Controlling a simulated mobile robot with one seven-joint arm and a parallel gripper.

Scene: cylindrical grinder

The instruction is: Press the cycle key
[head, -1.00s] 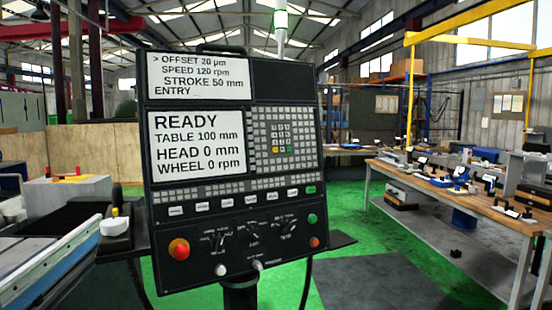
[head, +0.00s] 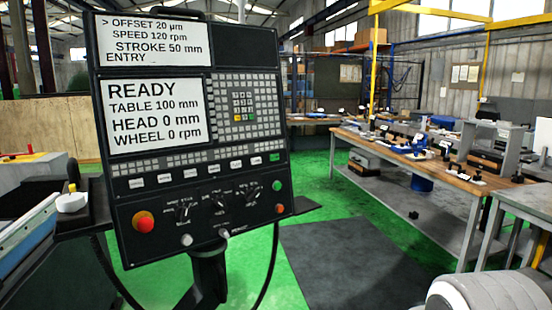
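The control panel (head: 200,228) stands on a post at the left in the head view, facing me. Its upper screen (head: 150,40) lists offset, speed, stroke and an empty entry line. Its lower screen (head: 155,113) reads READY, table 100 mm, head 0 mm, wheel 0 rpm. Below is a row of white keys (head: 200,170) ending in a green key (head: 274,157) at the right; their labels are too small to read, so I cannot tell which is the cycle key. A green round button (head: 277,186) sits lower right. My gripper is out of view; a rounded part of my arm shows at bottom right.
A red mushroom button (head: 144,222), knobs and a small orange button (head: 279,208) share the lower panel. A machine table edge (head: 30,228) is at far left. A workbench (head: 400,157) with tools runs along the right. Open floor with a dark mat (head: 345,262) lies between.

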